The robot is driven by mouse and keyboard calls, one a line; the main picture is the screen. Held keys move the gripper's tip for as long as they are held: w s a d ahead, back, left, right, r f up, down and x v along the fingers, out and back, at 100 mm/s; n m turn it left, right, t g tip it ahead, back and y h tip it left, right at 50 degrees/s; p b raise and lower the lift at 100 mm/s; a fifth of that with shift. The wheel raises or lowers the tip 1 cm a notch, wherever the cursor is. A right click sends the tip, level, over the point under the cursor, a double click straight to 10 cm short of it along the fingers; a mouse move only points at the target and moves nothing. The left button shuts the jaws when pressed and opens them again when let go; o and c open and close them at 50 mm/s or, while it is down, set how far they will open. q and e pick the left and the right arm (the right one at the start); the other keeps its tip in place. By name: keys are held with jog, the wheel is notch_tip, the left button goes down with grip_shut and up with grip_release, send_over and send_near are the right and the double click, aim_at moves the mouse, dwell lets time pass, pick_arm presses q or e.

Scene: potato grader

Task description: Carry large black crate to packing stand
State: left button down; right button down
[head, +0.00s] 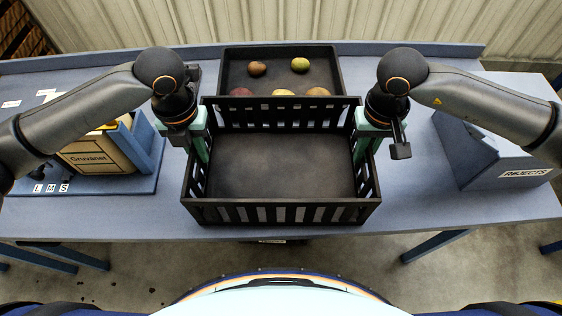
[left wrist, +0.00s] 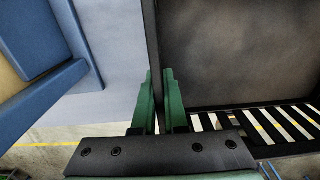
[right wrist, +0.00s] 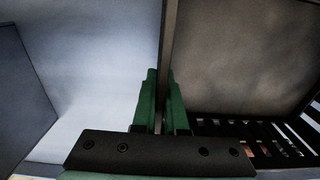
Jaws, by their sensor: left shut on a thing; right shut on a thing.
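The large black crate (head: 280,203) is empty, with slatted walls, in the middle of the head view over the front of the blue table. It looks level; I cannot tell whether it touches the tabletop. My left gripper (head: 202,150) is shut on its left side wall, and the left wrist view shows the green fingers (left wrist: 160,88) on either side of that wall. My right gripper (head: 363,150) is shut on its right side wall, also between the fingers in the right wrist view (right wrist: 161,88). I cannot make out a packing stand.
A dark tray (head: 336,66) with several potatoes sits directly behind the crate on the blue table (head: 100,217). At the left stands a blue holder with a box marked Gruvanet (head: 97,158). A blue REJECTS bin (head: 480,165) stands at the right. Tabletop beside the crate is clear.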

pick_arm(q)
jog(key=shift+r, duration=0.15)
pick_arm(e)
jog(key=shift+r, duration=0.1)
